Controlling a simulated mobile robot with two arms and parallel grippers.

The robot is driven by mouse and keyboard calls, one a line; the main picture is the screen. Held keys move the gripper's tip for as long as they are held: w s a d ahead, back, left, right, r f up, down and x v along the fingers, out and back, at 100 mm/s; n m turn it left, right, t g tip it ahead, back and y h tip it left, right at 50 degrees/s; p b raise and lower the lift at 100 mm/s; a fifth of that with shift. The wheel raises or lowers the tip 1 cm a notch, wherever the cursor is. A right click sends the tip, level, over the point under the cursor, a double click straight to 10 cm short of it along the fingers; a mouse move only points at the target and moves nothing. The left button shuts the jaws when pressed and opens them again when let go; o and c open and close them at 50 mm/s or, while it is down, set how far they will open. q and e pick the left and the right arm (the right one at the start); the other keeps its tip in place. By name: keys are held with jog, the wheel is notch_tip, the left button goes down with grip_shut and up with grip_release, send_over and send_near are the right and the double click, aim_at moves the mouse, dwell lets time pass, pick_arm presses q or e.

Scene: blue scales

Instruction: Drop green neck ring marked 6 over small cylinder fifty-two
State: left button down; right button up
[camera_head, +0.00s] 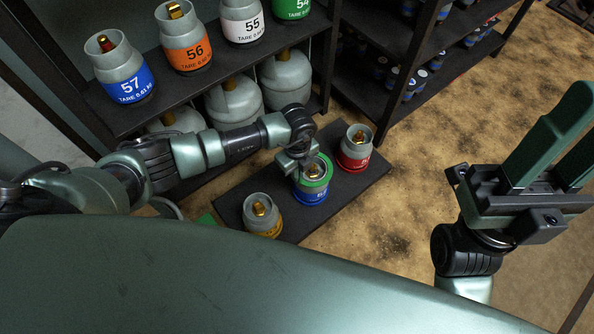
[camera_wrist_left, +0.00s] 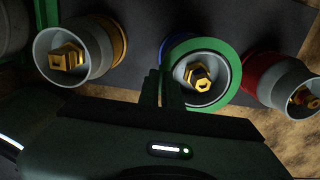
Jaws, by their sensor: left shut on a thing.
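My left gripper (camera_head: 298,163) is shut on the green neck ring (camera_head: 326,177), gripping its near-left side. The ring also shows in the left wrist view (camera_wrist_left: 234,77); no number on it is readable. It lines up around the collar of a small grey cylinder with a blue label (camera_head: 309,197), whose brass valve (camera_wrist_left: 197,76) shows through the opening. I cannot tell whether the ring rests on the cylinder or is held just above it. The label number is too small to read surely. My right gripper (camera_head: 568,135) is open and empty at the right.
A red-label cylinder (camera_head: 355,149) and a yellow-label cylinder (camera_head: 260,214) stand on either side on the dark board (camera_head: 352,190). Shelves behind hold cylinders 57 (camera_head: 122,72), 56 (camera_head: 187,40) and 55 (camera_head: 242,22). Bare floor (camera_head: 420,190) lies right of the board.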

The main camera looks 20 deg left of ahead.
pick_arm(q)
jog(key=shift+f, duration=0.3)
jog(key=c, duration=1.5)
grip_release()
